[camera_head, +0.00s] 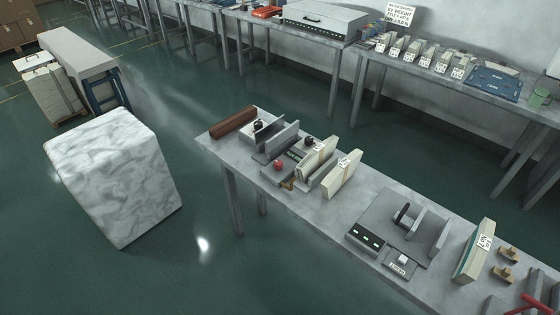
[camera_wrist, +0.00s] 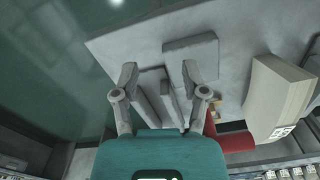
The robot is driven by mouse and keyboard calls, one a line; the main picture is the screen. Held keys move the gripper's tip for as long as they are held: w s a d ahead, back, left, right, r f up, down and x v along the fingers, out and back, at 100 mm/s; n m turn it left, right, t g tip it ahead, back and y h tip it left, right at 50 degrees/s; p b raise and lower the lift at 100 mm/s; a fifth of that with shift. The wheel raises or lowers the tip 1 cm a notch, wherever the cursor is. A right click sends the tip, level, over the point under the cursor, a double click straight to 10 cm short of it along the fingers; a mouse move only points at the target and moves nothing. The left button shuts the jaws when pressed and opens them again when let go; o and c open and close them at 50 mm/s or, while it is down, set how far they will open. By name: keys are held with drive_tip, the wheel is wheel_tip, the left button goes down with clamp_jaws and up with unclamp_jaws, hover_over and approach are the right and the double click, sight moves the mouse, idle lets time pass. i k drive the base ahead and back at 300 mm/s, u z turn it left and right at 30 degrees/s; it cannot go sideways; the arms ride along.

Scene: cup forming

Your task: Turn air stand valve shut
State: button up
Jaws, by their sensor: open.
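I cannot pick out the air stand valve for certain. In the head view a grey fixture (camera_head: 275,152) with black knobs stands on the near table, with a small red knob (camera_head: 278,166) and a brass-coloured piece (camera_head: 288,184) at its front. A red bar-like part (camera_head: 535,301) shows at the lower right corner, cut off by the frame. In the wrist view my gripper (camera_wrist: 160,70) is open, its two fingers apart over grey plates (camera_wrist: 190,46). A red part (camera_wrist: 236,143) lies right of the fingers, partly hidden. My gripper does not show in the head view.
The near table (camera_head: 320,215) also carries a brown roller (camera_head: 233,122), upright cream slabs (camera_head: 342,175) and a grey plate fixture (camera_head: 405,226). A cream block (camera_wrist: 278,95) stands right of my fingers. A marbled block (camera_head: 117,178) stands on the floor at left.

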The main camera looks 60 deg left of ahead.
sight(278, 164)
drive_tip(key=u, duration=0.05)
drive_tip(key=k, duration=1.05)
drive_tip(key=u, duration=1.65)
drive_tip(key=i, duration=0.9)
drive_tip(key=u, duration=0.05)
